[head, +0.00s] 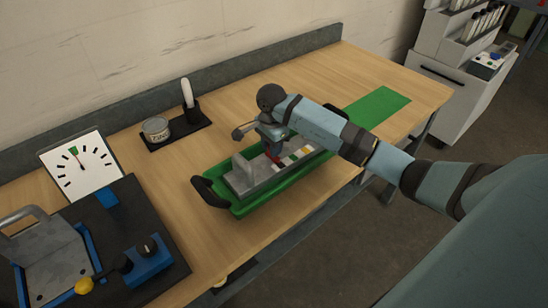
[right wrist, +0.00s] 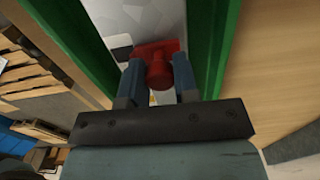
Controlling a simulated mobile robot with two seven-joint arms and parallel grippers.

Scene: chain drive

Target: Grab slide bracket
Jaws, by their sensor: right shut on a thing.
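The red slide bracket (right wrist: 155,68) sits between the two fingers of my right gripper (right wrist: 158,84) in the right wrist view. The gripper is shut on its round red knob. In the head view my right gripper (head: 271,138) points down over the grey slide rail (head: 241,180), and a bit of the red bracket (head: 273,157) shows beneath it. The rail lies in a long green tray (head: 237,212) with a dark handle, and coloured marks run along the rail to the right of the gripper. My left gripper is not in view.
A tin (head: 156,130) and a white-handled tool (head: 187,92) stand on a black holder behind the tray. A dial gauge (head: 80,162) and a dark mat (head: 150,210) with a blue fixture are at left. A green mat (head: 383,106) lies bare at right.

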